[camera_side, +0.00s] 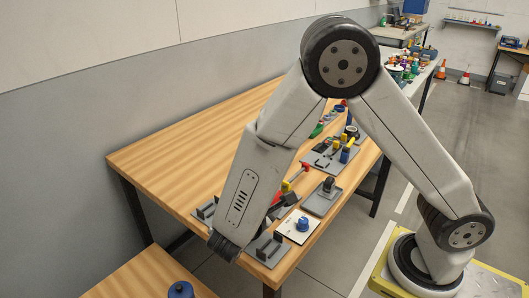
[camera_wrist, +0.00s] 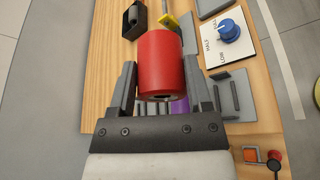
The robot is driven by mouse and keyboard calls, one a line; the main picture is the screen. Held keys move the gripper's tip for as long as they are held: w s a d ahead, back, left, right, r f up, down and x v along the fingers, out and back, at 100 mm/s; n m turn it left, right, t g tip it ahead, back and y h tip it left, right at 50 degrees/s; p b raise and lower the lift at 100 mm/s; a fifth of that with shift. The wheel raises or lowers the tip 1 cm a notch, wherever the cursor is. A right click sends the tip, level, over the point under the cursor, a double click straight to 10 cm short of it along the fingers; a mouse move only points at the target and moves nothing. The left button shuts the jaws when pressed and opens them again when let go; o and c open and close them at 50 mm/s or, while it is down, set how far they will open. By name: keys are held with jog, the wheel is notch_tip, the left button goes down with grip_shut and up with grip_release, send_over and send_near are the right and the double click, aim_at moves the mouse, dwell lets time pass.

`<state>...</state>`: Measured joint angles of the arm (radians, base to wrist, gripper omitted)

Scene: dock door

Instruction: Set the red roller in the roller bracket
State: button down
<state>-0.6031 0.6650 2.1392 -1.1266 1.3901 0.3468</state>
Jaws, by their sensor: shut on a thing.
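The red roller (camera_wrist: 165,55) is held between the two dark fingers of my gripper (camera_wrist: 160,78) in the wrist view. In the side view my gripper (camera_side: 223,247) is at the front end of the bench, largely hidden by my arm, and the roller cannot be made out. A grey plate with dark uprights (camera_wrist: 232,95), which looks like the roller bracket, lies right of the gripper in the wrist view. A similar plate (camera_side: 267,250) shows just right of the gripper in the side view. The roller appears apart from it.
A white dial plate with a blue knob (camera_wrist: 229,31) is beside the bracket. A black block (camera_wrist: 133,19) stands beyond the roller. A purple thing (camera_wrist: 180,106) shows partly behind the fingers. The wooden bench (camera_side: 190,145) is clear on its wall side.

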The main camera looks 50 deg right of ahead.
jog(key=w+f, duration=0.1)
jog(key=w, duration=0.1)
jog(key=w+f, duration=0.1)
jog(key=w, duration=0.2)
jog(key=w+f, duration=0.1)
jog(key=w, duration=0.2)
jog(key=shift+a+f, duration=0.3)
jog(key=shift+a, duration=0.05)
jog(key=w+f, duration=0.3)
jog(key=f, duration=0.1)
jog(key=shift+w+a, duration=0.15)
jog(key=shift+w, duration=0.25)
jog(key=shift+w+f, duration=0.45)
jog(key=shift+w+a+f, duration=0.1)
jog(key=shift+w+f, duration=0.4)
jog(key=shift+f, duration=1.45)
jog(key=shift+f, duration=0.15)
grip_release()
